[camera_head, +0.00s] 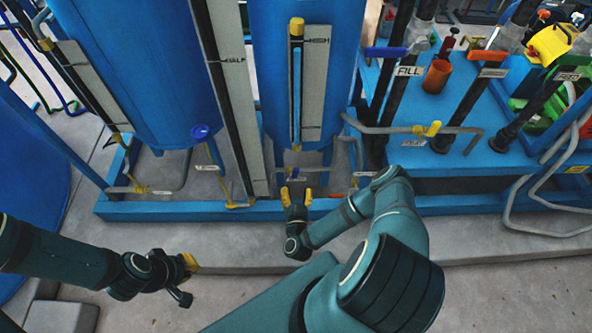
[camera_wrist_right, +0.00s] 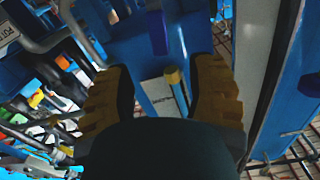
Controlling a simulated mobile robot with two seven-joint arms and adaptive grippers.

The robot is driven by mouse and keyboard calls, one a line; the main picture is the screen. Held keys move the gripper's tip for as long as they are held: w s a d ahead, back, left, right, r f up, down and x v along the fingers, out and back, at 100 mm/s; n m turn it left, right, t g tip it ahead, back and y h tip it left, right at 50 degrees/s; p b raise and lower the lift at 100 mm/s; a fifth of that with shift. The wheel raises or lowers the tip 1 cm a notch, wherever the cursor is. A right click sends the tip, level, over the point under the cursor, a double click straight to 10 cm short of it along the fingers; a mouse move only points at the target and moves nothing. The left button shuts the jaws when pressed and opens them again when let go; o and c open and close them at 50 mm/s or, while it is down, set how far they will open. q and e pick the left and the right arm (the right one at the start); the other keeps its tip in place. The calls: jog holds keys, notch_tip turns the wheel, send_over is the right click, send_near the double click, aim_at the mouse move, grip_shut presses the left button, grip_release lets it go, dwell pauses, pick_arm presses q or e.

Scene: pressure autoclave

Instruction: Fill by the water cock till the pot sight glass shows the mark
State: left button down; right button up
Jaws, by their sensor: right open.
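A sight glass (camera_head: 296,85) with a yellow top stands on the middle blue tank (camera_head: 340,40); a blue column shows in it, beside a scale marked HIGH. A second scale (camera_head: 225,80), marked HALF, stands left of it. I cannot read which glass is the pot's. A blue lever (camera_head: 385,52) sits by a FILL label (camera_head: 408,71); no cock is readably named water. My right gripper (camera_head: 296,193) is open and empty below the sight glass. In the wrist view a small yellow fitting (camera_wrist_right: 172,78) shows between its fingers. My left gripper (camera_head: 188,265) is at lower left, away from everything.
A blue base frame (camera_head: 240,211) edges the floor. Grey hoses (camera_head: 520,205) hang at right.

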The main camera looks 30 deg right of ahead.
aim_at(296, 173)
jog(key=b+x, duration=0.1)
jog(key=x, duration=0.7)
jog(key=shift+w, duration=0.15)
grip_shut()
